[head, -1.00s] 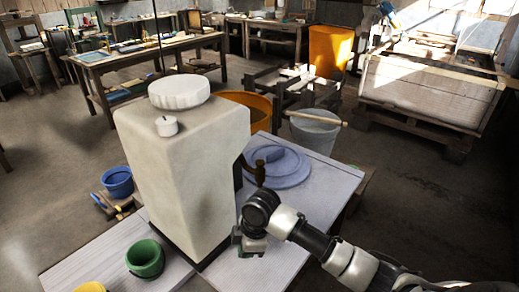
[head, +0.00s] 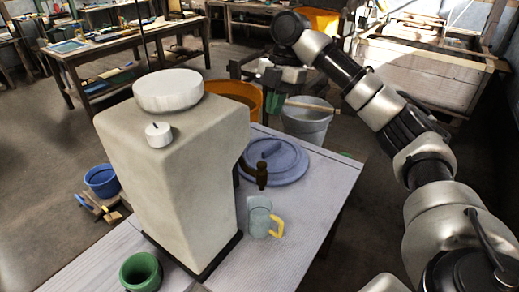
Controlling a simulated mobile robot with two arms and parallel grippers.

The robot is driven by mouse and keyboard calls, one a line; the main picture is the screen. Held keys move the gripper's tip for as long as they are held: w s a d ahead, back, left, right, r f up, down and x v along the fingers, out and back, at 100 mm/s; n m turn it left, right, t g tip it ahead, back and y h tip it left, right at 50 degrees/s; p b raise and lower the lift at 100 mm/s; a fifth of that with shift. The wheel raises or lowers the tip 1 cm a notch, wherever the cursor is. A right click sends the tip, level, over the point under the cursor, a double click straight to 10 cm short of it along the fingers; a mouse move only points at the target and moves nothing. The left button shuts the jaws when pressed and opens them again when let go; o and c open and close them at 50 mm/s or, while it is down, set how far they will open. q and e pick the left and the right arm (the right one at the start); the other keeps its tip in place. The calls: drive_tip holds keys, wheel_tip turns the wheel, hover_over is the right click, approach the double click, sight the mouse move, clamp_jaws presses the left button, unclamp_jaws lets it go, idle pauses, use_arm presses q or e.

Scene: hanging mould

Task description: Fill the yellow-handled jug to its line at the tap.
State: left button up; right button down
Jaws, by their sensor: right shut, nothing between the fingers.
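The jug (head: 259,217), pale blue and see-through with a yellow handle (head: 277,227), stands upright on the table. Its handle points right. The dark tap (head: 257,174) sticks out of the right side of the big beige tank (head: 172,180). The jug is just below the tap in the picture; I cannot tell whether its mouth is directly under the spout. No water stream shows, and I cannot make out a line or water level. My right gripper (head: 272,103) is shut and empty, raised well above and away from the jug. My left gripper is out of view.
A round blue-grey lid (head: 275,162) lies behind the tap. A green cup (head: 141,272) stands before the tank. The grey table (head: 310,205) is clear right of the jug. A grey bucket (head: 308,122) and an orange tub (head: 236,94) stand beyond.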

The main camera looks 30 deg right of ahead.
drive_tip(key=p, duration=0.1)
approach(262, 165)
drive_tip(key=x, duration=0.5)
drive_tip(key=shift+s+a+f, duration=0.15)
drive_tip(key=shift+a+f, duration=0.05)
drive_tip(key=shift+f, duration=0.15)
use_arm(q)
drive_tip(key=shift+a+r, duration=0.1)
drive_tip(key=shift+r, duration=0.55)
use_arm(e)
drive_tip(key=shift+f, duration=0.6)
